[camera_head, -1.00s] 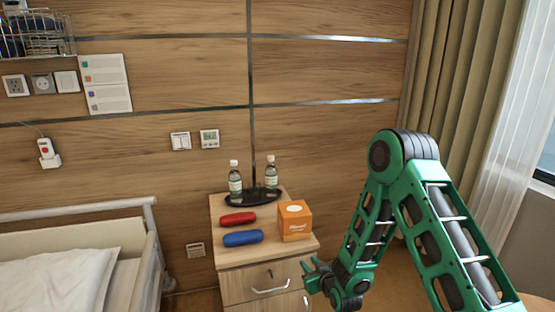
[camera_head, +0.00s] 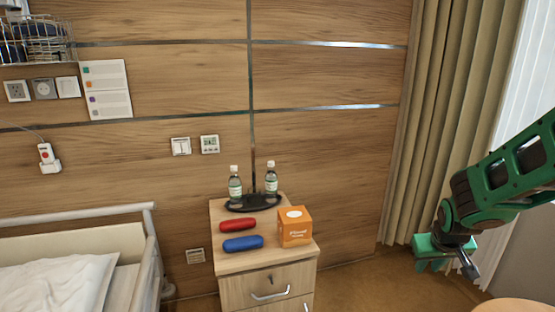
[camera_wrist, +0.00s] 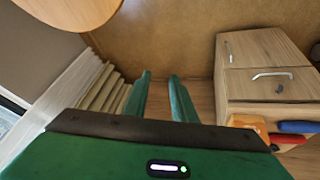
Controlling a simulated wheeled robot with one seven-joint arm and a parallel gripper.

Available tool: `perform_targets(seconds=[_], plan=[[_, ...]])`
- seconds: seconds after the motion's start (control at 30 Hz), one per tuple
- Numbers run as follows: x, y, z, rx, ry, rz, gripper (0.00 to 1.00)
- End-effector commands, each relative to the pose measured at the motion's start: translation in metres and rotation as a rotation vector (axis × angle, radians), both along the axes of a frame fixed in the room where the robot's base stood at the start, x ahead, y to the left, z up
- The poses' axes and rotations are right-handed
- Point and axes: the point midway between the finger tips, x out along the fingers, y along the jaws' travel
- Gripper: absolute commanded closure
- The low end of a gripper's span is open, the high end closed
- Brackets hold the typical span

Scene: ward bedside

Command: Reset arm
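My green arm reaches in from the right edge in the head view. My gripper (camera_head: 440,264) hangs in front of the curtain, to the right of the bedside cabinet and well apart from it. In the wrist view my gripper (camera_wrist: 160,75) shows two green fingers set apart, with only floor and wall visible between them. It is open and holds nothing.
The cabinet (camera_head: 262,262) bears an orange box (camera_head: 295,227), a red case (camera_head: 238,224), a blue case (camera_head: 243,243) and a dark tray (camera_head: 240,207) with two bottles. A bed (camera_head: 60,270) stands left. A round wooden top (camera_head: 510,306) shows at lower right.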

Motion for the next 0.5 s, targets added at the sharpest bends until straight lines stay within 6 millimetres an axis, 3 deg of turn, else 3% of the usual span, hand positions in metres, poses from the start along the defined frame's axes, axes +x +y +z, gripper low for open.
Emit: perform_targets(seconds=[0.2, 0.5], plan=[[-0.092, -0.027, 0.037, 0.069, 0.126, -0.175, 0.76], [-0.219, -0.024, 0.069, 0.214, 0.295, -0.379, 0.76]])
